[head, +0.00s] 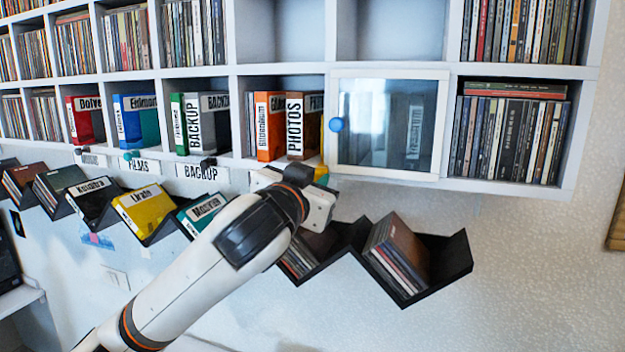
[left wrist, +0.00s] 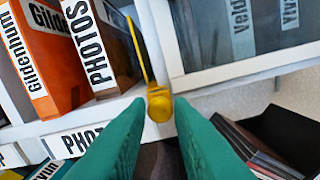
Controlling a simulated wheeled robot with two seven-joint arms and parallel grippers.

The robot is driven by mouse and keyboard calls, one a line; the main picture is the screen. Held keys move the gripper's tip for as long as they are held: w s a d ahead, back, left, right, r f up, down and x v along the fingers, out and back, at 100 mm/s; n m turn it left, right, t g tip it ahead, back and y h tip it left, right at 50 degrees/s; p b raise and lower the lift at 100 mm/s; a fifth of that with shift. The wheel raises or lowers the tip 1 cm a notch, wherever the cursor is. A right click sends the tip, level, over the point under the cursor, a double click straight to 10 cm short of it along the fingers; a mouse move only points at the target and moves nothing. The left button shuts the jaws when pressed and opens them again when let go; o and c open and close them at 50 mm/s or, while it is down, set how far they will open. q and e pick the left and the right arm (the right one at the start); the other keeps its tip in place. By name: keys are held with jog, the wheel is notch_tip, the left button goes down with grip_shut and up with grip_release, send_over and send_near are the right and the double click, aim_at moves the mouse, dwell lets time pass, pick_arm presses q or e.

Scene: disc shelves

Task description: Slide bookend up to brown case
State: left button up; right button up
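The brown case (head: 295,150) labelled PHOTOS stands upright in a shelf compartment, to the right of an orange case (head: 266,140). In the left wrist view the brown case (left wrist: 118,62) is at the upper left. The yellow bookend (left wrist: 158,104) stands just to its right, with a thin upright plate and a round knob at the front; any small gap to the case is hard to judge. In the head view the bookend (head: 322,172) is mostly hidden by my left gripper (head: 318,185). My left gripper's green fingers (left wrist: 159,112) are apart, one on each side of the knob. My right gripper is out of view.
Below, a black zigzag rack (head: 450,262) holds several disc cases. Other shelf compartments hold labelled cases and discs.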

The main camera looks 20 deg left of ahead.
pick_arm(q)
grip_shut()
jog(key=a, duration=0.4)
jog(key=shift+w+a+b, duration=0.1)
jog(key=shift+a+b, duration=0.2)
jog(key=shift+a, duration=0.1)
jog(key=o, duration=0.5)
grip_release()
jog(key=shift+d, duration=0.15)
jog(key=s+b, duration=0.4)
jog(key=s, duration=0.8)
jog(key=shift+a, duration=0.25)
